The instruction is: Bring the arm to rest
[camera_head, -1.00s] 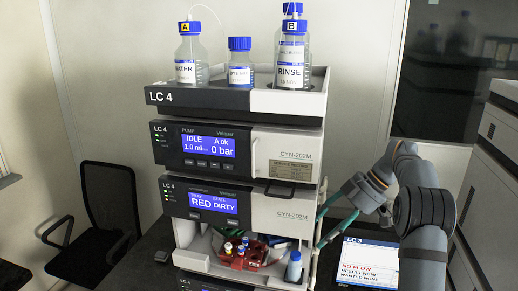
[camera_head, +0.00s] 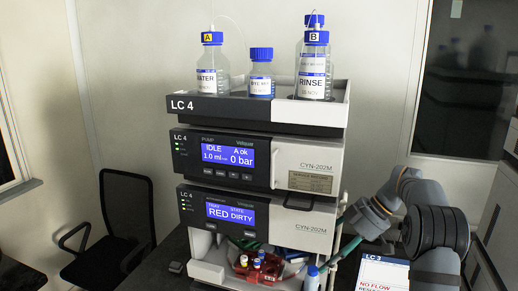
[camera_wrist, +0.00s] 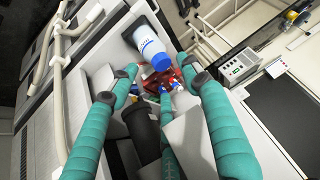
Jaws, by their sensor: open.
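My arm (camera_head: 435,235) is bent at the right of the head view. My gripper (camera_wrist: 158,70) has teal fingers, spread apart with nothing held between them. In the head view a teal part of it shows just right of the LC 4 stack (camera_head: 258,152), by the lower module's open front. In the wrist view the fingers point toward a white bottle with a blue cap (camera_wrist: 153,45) and a red tray (camera_wrist: 178,78) of small vials. The bottle shows beyond the fingertips; I cannot tell whether they touch it.
The red tray (camera_head: 262,272) and the blue-capped bottle (camera_head: 312,280) sit in the lower module's opening. Bottles A (camera_head: 212,68), B (camera_head: 314,66) and a third (camera_head: 261,75) stand on top. A black chair (camera_head: 127,215) stands left.

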